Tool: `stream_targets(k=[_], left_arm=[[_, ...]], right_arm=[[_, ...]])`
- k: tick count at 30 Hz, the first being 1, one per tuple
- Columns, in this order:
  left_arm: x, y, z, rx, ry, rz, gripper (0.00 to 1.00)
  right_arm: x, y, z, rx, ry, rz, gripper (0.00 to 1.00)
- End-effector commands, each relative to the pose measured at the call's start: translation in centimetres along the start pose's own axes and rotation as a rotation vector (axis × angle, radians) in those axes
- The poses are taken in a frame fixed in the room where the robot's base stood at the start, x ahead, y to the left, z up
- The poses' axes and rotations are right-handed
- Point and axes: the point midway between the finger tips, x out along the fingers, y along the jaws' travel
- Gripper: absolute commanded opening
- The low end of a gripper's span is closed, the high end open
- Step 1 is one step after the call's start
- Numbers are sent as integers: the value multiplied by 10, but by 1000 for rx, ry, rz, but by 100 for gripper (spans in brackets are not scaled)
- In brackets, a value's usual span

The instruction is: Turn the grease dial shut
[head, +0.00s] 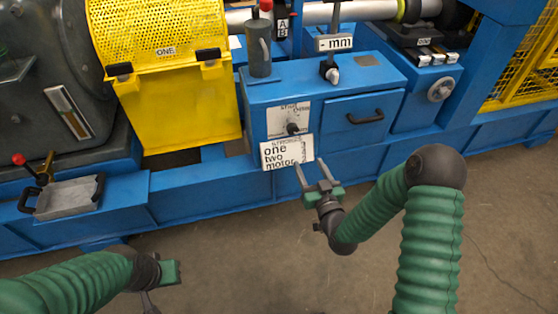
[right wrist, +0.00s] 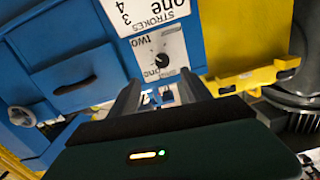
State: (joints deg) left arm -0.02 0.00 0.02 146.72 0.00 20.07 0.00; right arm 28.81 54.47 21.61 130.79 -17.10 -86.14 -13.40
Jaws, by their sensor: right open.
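A dial with a small black knob (head: 292,128) sits on a pale plate on the front of the blue cabinet (head: 258,98); its knob also shows in the right wrist view (right wrist: 163,61), near the words "two" and "one". No label reading "grease" is legible. A white sign (head: 286,153) reading "one two motor" hangs just below it in the head view. My right gripper (head: 309,168) is open and empty, below and right of the dial, apart from it; its fingers (right wrist: 160,90) point toward the dial plate. My left gripper (head: 168,274) is low at left, away from the dial, its fingers unclear.
A drawer with a black handle (head: 365,118) is right of the dial. A silver handwheel (head: 440,89) is farther right. A yellow guard (head: 175,90) stands left, a grey tray (head: 68,197) at far left. The floor in front is clear.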

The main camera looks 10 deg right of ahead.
Motion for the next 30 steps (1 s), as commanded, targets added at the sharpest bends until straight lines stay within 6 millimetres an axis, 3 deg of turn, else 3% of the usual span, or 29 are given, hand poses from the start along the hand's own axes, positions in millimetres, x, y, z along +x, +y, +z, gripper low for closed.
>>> stream_targets(k=[1,5,8,18,24,30], left_arm=[[9,0,2,-1,1,0,0],[9,0,1,-1,2,0,0],[16,0,3,-1,2,0,0],[51,0,11,0,1,0,0],[66,0,15,-1,1,0,0],[68,0,16,-1,1,0,0]], right_arm=[[0,2,7,5,20,7,57],[8,4,2,7,36,10,57],[26,4,2,7,37,9,57],[115,4,2,7,35,9,57],[155,5,0,8,33,10,57],[168,4,-4,7,31,9,57]])
